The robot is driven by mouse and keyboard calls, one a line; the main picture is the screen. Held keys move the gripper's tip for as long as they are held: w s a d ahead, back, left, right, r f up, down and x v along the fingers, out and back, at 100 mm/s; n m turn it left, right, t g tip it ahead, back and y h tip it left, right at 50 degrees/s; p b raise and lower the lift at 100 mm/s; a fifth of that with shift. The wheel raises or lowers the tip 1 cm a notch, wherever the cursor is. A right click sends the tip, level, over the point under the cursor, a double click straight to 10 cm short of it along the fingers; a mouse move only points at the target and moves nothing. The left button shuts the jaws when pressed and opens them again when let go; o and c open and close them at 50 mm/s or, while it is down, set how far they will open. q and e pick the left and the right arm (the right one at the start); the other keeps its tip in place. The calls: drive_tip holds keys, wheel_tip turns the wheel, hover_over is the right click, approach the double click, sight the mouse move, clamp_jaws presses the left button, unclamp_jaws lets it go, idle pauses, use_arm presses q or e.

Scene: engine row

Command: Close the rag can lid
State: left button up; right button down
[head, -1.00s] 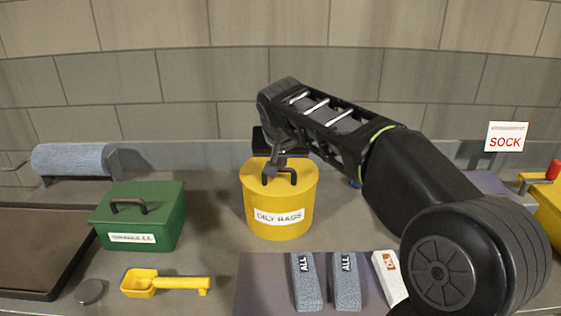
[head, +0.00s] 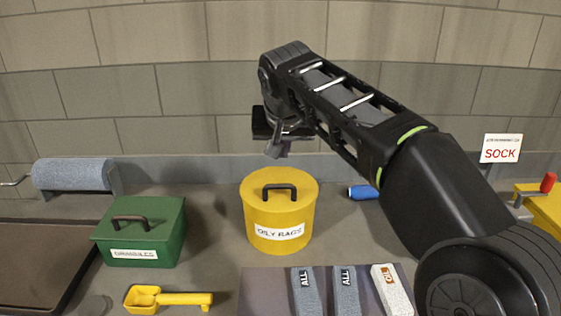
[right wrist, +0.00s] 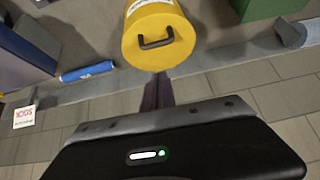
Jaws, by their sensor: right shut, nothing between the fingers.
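The yellow rag can (head: 279,221), labelled "OILY RAGS", stands upright at the middle of the bench. Its round yellow lid (head: 262,187) lies flat on top, with a black handle (head: 280,190), and looks closed. My right gripper (head: 276,150) is in the air above and behind the can, apart from the lid, shut and empty. In the right wrist view, the shut fingers (right wrist: 157,92) point toward the can (right wrist: 155,50), whose lid and handle show in full. My left gripper is not in view.
A green box (head: 140,240) with a handle is left of the can, with a yellow scoop (head: 170,299) in front. Grey socks (head: 303,290) and a white one (head: 392,288) are in front. A sock sign (head: 500,149) stands far right.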

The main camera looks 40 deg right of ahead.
drive_tip(key=v, duration=0.3)
drive_tip(key=shift+w, duration=0.1)
idle(0.5)
